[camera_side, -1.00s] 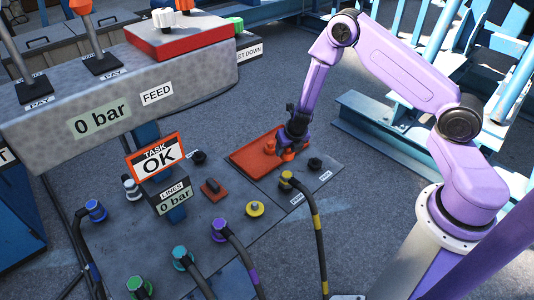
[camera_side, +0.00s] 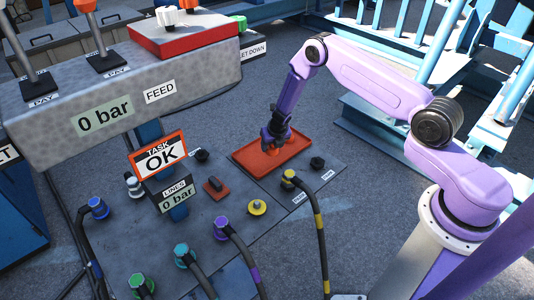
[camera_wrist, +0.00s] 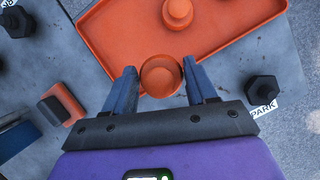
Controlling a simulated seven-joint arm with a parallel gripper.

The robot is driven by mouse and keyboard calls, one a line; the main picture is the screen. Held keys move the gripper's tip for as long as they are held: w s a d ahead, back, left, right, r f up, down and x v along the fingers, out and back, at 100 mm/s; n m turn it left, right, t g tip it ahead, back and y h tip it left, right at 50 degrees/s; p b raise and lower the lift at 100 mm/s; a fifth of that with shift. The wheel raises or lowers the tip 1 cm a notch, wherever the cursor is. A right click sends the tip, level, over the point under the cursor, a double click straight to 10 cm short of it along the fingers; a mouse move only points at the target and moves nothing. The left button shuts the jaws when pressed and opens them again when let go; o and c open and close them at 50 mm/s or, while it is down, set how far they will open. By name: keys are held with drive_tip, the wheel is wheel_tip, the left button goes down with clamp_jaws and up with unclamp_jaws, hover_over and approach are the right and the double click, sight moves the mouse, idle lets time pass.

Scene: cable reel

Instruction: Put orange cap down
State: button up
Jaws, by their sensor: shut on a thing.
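An orange cap (camera_wrist: 161,76) sits between the two fingers of my gripper (camera_wrist: 155,90) in the wrist view, and the fingers are shut on it. In the side view my gripper (camera_side: 270,146) is low over the orange-red tray (camera_side: 301,139). In the wrist view the held cap overlaps the near edge of the tray (camera_wrist: 235,58). Whether the cap touches the tray floor I cannot tell. A second orange cap (camera_wrist: 177,12) stands inside the tray, further from the gripper.
A black knob (camera_wrist: 263,92) by the PARK label is right of the tray. An orange-and-black switch (camera_wrist: 61,104) is to the left. The tray's right part looks clear.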

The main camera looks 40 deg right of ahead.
drive_tip(key=shift+w+d+f, duration=0.1)
drive_tip(key=shift+w+f, duration=1.5)
drive_tip(key=shift+f, duration=1.8)
drive_tip(key=shift+f, duration=0.1)
drive_tip(key=o, duration=1.2)
drive_tip(key=shift+c, duration=0.2)
